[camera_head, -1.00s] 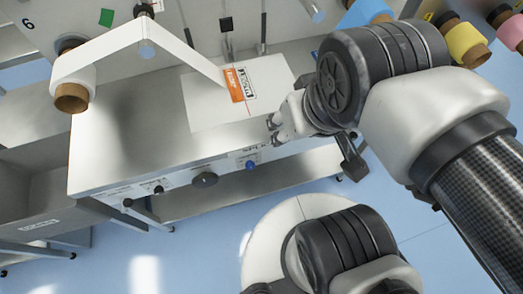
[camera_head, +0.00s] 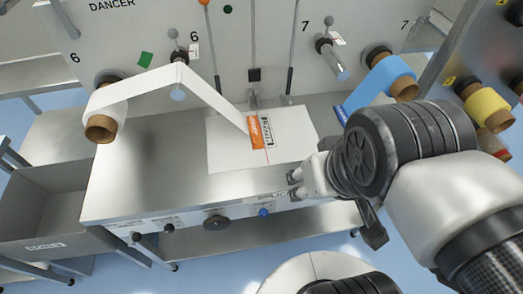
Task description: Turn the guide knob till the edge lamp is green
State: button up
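The front panel of the steel table carries a large black knob (camera_head: 216,222), a blue knob (camera_head: 263,212) and two small black knobs, one of them farther left (camera_head: 137,237). I cannot read their labels, so I cannot tell which is the guide knob. A small green round spot (camera_head: 227,9) and an orange one (camera_head: 205,3) show on the upright panel; I cannot tell if either is the edge lamp. My gripper (camera_head: 294,185) is over the table's front edge, up and right of the blue knob and apart from it. Its finger opening is unclear.
A white web runs from a roll (camera_head: 105,110) over a roller down to a white plate (camera_head: 220,155) with an orange label (camera_head: 262,132). A blue roll (camera_head: 388,80) and a yellow roll (camera_head: 487,105) are at right. A grey bin (camera_head: 45,205) stands at left.

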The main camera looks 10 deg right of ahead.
aim_at(264, 212)
jog(key=k+j+u, duration=0.1)
jog(key=j, duration=0.2)
jog(key=k+j+u, duration=0.25)
jog(key=k+j, duration=0.15)
jog(key=j, duration=0.3)
jog(key=k+j+u, duration=0.1)
jog(key=j, duration=0.3)
